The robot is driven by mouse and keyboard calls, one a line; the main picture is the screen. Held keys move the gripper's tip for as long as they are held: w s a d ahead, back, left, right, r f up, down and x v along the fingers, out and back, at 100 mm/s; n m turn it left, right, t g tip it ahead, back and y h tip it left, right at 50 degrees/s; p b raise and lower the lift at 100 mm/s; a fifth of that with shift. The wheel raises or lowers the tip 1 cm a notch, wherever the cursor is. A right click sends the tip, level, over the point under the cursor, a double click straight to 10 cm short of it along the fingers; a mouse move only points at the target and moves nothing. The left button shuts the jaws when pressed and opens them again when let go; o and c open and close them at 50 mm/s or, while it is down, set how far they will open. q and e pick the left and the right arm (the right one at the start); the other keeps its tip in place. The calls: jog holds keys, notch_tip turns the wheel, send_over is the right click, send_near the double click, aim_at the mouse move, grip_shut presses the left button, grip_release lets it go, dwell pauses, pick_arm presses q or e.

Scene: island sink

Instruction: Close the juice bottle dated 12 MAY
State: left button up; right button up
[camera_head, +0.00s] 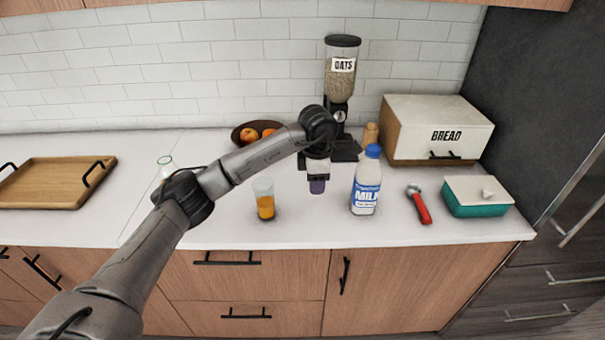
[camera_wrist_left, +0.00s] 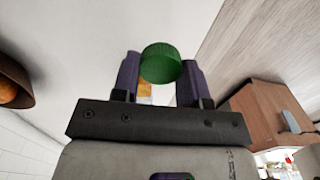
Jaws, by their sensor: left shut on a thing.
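The cap cannot be made out in the head view. A pale container with a green rim (camera_head: 165,160) stands to the left, mostly hidden behind my left arm. No 12 MAY date is readable on anything. My right gripper is not in view.
The milk bottle (camera_head: 366,187) with a blue cap stands close right of the gripper. A red-handled tool (camera_head: 418,205), teal box (camera_head: 477,205), bread box (camera_head: 435,130), oats dispenser (camera_head: 341,85) and fruit bowl (camera_head: 240,138) stand around. A wooden tray (camera_head: 45,185) lies left.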

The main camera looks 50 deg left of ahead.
pick_arm(q)
jog(key=s+d+m+p, duration=0.1)
jog(key=s+d+m, duration=0.3)
jog(key=d+m, duration=0.8)
jog(key=s+d+r+m, duration=0.1)
jog(key=s+d+m, duration=0.3)
jog(key=d+m, duration=0.8)
jog(key=shift+d+m+p, duration=0.35)
jog(key=shift+m+p, duration=0.05)
jog(key=shift+m, duration=2)
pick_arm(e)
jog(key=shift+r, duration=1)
pick_arm(q)
jog(key=shift+r, duration=0.1)
